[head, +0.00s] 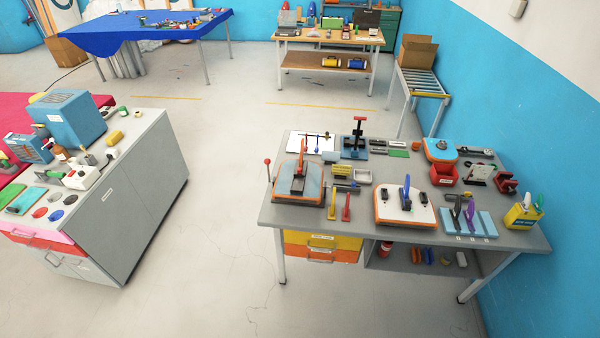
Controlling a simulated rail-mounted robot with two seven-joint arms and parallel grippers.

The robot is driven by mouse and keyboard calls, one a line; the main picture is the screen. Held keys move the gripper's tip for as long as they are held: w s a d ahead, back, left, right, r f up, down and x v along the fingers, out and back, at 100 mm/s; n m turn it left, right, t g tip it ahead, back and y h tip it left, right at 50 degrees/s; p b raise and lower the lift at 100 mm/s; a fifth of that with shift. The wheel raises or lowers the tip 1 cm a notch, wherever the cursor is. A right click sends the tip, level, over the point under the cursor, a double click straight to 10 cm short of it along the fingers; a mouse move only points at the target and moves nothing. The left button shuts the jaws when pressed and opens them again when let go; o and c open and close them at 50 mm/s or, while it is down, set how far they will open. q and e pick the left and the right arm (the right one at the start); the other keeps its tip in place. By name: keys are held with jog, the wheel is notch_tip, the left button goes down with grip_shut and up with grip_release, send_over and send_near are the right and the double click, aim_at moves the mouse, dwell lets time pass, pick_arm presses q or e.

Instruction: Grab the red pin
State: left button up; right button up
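Neither of my grippers shows in the head view, and nothing is seen touching these pieces.
Orange-edged boards (299,185) and (404,206) flank the pieces. A red bin (444,175), a yellow container (522,215) and a pegged blue rack (468,223) stand farther right. A grey cabinet (145,190) is at left. Open floor lies between.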

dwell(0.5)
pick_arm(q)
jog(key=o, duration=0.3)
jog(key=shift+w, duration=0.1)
